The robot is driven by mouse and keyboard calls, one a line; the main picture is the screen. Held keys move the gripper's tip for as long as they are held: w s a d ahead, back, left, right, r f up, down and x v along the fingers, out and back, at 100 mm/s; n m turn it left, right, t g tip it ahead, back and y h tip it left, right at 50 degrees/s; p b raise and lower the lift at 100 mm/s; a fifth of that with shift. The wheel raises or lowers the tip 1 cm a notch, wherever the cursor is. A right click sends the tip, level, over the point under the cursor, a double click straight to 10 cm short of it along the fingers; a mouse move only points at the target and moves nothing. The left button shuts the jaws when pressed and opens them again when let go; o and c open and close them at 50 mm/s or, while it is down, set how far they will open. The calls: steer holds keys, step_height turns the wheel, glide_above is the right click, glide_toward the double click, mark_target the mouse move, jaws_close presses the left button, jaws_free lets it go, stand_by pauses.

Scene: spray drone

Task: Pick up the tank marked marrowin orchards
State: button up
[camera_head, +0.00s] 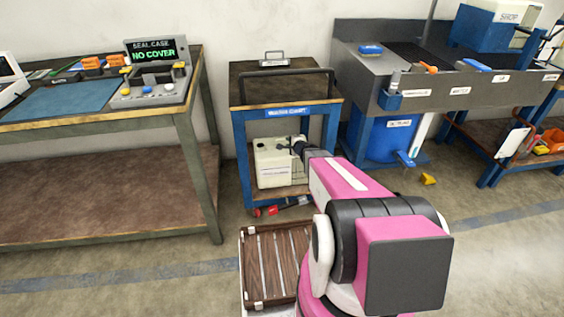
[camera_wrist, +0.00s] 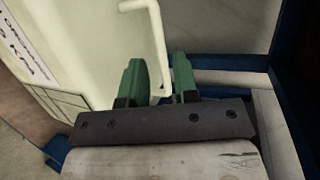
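A cream tank (camera_head: 278,163) stands on the lower shelf of the blue cart. The fingers stand apart, with slight gaps beside the bar. In the head view my arm reaches into the cart at the tank's right side, and the fingers are hard to make out.
The blue cart (camera_head: 238,125) has posts and a top shelf close around my arm. A slatted brown tray (camera_head: 277,262) lies in front of me. A workbench (camera_head: 100,120) stands at left, a grey sink counter (camera_head: 440,100) at right. A yellow object (camera_head: 428,179) lies on the floor.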

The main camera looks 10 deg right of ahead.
mark_target(282, 139)
steer(key=x, duration=0.3)
steer(key=shift+w+a+f, duration=0.1)
steer(key=shift+w, duration=0.25)
steer(key=shift+a+x, duration=0.15)
steer(key=shift+x, duration=1.15)
steer(key=shift+a+x, duration=0.1)
steer(key=shift+x, duration=1.2)
steer(key=shift+s+f, duration=0.2)
steer(key=shift+c, duration=0.3)
jaws_close()
